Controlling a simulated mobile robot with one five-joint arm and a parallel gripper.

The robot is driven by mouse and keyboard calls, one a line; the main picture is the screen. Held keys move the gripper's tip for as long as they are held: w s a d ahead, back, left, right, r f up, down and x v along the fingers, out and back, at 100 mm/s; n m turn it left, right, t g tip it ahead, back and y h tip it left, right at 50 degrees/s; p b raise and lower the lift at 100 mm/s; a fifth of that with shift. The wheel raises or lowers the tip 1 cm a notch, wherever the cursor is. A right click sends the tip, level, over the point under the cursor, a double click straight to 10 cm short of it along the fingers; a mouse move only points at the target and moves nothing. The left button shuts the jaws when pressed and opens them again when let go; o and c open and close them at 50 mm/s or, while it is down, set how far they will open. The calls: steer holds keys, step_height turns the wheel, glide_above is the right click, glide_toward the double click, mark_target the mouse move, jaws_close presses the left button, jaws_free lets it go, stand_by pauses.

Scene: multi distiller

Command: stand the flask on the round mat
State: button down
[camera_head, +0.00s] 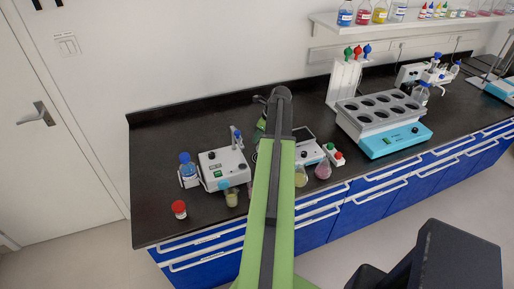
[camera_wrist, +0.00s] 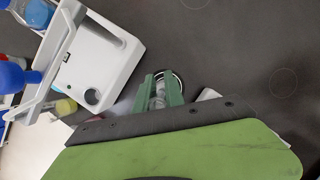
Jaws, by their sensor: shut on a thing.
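My gripper (camera_wrist: 160,90) points down at the dark counter in the wrist view, its two green fingers close together. Between them is a clear glass piece, the flask (camera_wrist: 158,94), mostly hidden by the fingers. A dark round shape with a pale rim (camera_wrist: 179,76) shows at the fingertips. I cannot tell whether it is the round mat or part of the flask, nor whether the flask touches the counter. In the head view my arm hides most of this spot.
A white device (camera_head: 222,168) with a blue-capped bottle (camera_head: 188,170) stands left of my arm. A red-capped jar (camera_head: 179,209) is near the front edge. Yellow (camera_head: 300,177) and pink (camera_head: 323,170) flasks stand right. Behind them is a block with round wells (camera_head: 382,115). The back left counter is clear.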

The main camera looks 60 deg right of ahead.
mark_target(258, 144)
step_height(258, 144, down, 4)
steer(key=b, duration=0.4)
steer(key=shift+f, duration=0.2)
steer(key=shift+r, duration=0.25)
steer(key=shift+f, duration=0.2)
steer(key=c, duration=1.4)
jaws_free()
steer(key=shift+c, duration=0.2)
steer(key=shift+r, duration=0.1)
steer(key=p+v, duration=1.1)
steer(key=v, duration=0.1)
steer(key=shift+s+r, duration=0.1)
